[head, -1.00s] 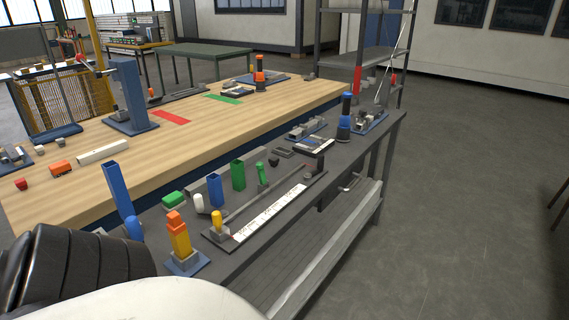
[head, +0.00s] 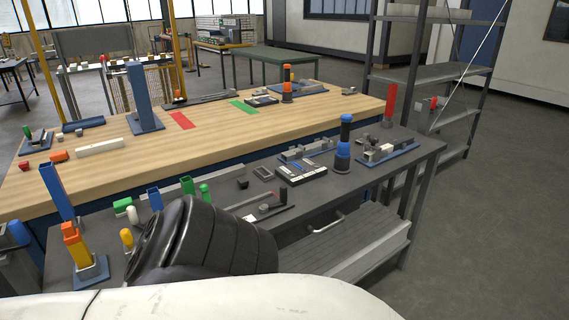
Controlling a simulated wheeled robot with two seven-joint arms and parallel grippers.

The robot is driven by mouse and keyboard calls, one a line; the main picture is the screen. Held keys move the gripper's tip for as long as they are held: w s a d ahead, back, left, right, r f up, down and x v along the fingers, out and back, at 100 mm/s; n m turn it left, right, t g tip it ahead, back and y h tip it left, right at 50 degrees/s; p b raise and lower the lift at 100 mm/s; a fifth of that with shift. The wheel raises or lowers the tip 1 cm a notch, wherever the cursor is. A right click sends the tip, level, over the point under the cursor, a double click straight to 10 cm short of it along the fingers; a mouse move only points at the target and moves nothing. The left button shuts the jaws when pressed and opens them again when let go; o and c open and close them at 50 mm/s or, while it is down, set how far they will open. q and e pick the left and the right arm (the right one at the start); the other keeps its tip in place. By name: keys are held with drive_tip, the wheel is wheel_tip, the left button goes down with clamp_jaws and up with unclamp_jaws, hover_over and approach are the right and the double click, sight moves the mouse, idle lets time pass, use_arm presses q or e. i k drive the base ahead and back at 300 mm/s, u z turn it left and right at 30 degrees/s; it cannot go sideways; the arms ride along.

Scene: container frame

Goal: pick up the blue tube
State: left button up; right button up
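Several blue upright things show in the head view, and I cannot tell which one the task means. A tall square blue tube (head: 57,190) stands tilted at the left of the dark bench. A short blue tube (head: 154,199) stands on the bench near its middle left, partly hidden by my black ribbed arm part. A blue and black round stack (head: 343,148) stands farther right on the bench. A tall blue post (head: 139,95) stands on a blue base on the wooden table. Neither of my grippers is in view.
The dark bench (head: 225,188) also holds an orange and yellow block stack (head: 75,246), green tubes (head: 188,185), a black tray (head: 302,169) and a red tube (head: 390,101). The wooden table (head: 200,135) stands behind. A shelf rack (head: 425,75) is at right. The right floor is clear.

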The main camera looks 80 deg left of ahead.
sight(154, 194)
drive_tip(key=i, duration=0.15)
drive_tip(key=u, duration=1.35)
